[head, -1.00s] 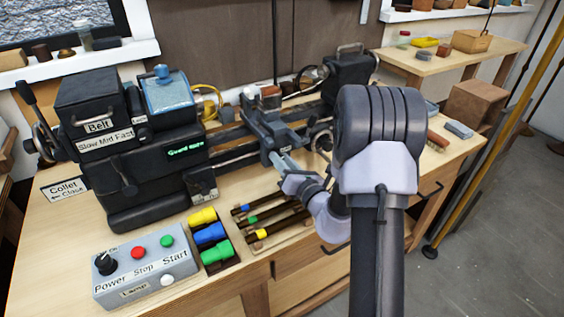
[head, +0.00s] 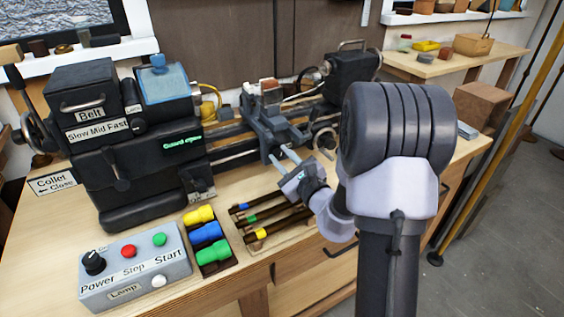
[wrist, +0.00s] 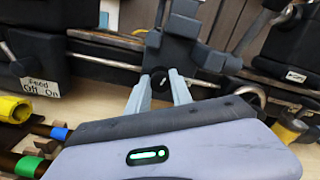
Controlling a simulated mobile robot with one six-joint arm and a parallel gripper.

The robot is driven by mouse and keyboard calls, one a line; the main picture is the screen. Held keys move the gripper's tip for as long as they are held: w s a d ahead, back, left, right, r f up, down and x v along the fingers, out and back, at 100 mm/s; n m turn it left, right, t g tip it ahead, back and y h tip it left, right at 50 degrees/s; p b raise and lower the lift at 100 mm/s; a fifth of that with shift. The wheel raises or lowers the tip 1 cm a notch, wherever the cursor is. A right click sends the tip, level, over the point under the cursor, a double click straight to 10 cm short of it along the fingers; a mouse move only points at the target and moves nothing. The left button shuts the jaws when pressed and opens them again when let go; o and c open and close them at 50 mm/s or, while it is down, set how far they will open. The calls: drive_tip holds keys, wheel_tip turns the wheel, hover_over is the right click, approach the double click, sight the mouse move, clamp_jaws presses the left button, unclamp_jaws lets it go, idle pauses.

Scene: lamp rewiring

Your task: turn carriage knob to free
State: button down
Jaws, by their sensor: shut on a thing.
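The carriage knob (wrist: 160,82) is a small round black knob with a white pointer line, low on the front of the grey lathe carriage (wrist: 183,50). In the wrist view the pointer slants slightly off vertical. My gripper (wrist: 159,76) has its two pale fingers on either side of the knob, shut on it. In the head view my gripper (head: 282,155) reaches the lower front of the carriage (head: 268,124). The knob is too small to make out there. No free or lock marking beside the knob is readable.
A Feed Off/On label (wrist: 38,87) is left of the knob. Dark rods with coloured bands (head: 270,222) and yellow, blue and green pieces (head: 208,233) lie left of my gripper. A grey control box (head: 135,265) stands at the front left.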

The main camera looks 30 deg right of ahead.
drive_tip(key=shift+f+n, duration=0.1)
drive_tip(key=shift+n, duration=1.8)
drive_tip(key=c, duration=1.1)
unclamp_jaws()
drive_tip(key=shift+c, duration=0.2)
